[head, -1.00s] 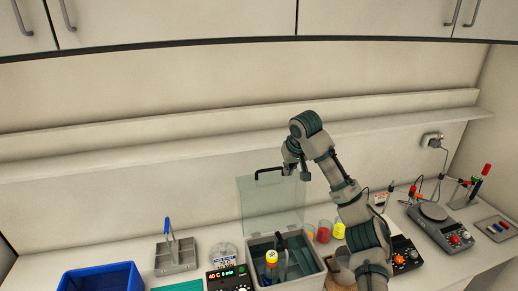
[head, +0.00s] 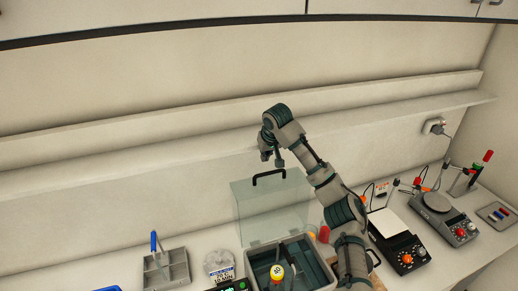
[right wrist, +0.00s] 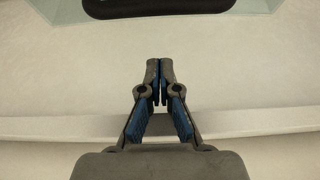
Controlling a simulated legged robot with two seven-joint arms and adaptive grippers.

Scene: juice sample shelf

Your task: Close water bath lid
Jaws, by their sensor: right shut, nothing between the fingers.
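The water bath (head: 249,262) stands at the bottom middle of the head view. Its clear lid (head: 262,210) is open and stands upright at the back. The dark handle (head: 268,176) is on the lid's top edge. A yellow-topped item (head: 277,272) sits in the bath. My right gripper (head: 279,163) is just above the handle in the head view, apart from it. The right wrist view shows its fingers (right wrist: 160,66) shut and empty, with part of the handle (right wrist: 150,7) at the top edge. My left gripper is out of view.
A grey rack with a blue handle (head: 164,268) and a clear labelled container (head: 219,266) stand left of the bath. A shelf (head: 400,117) runs along the wall behind.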

